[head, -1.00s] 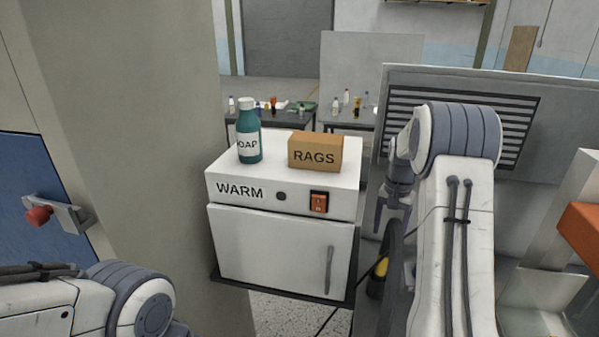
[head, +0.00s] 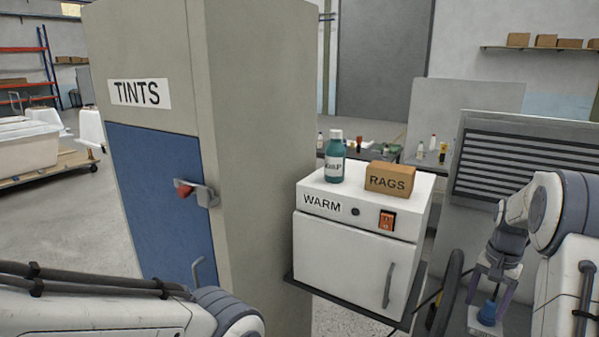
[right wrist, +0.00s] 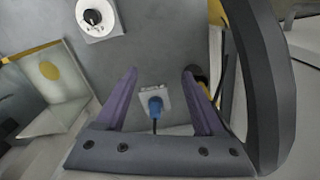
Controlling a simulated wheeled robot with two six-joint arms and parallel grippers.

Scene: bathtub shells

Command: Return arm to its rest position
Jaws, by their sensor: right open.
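My right arm comes in at the right of the head view, and its gripper (head: 492,284) hangs pointing down, open. In the right wrist view its two purple fingers (right wrist: 160,72) stand apart with nothing held between them. A blue plug (right wrist: 155,105) with a dark cable sits in a light socket plate beyond the fingers. The blue plug (head: 487,313) also shows below the gripper in the head view. My left arm (head: 110,312) crosses the lower left of the head view; its gripper is not seen.
A white WARM cabinet (head: 341,262) carries a green soap bottle (head: 335,158) and a RAGS box (head: 390,181). A tall TINTS cabinet (head: 262,170) with a blue door (head: 160,205) stands close beyond my left arm. A louvred panel (head: 525,160) stands behind my right arm. Open floor lies far left.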

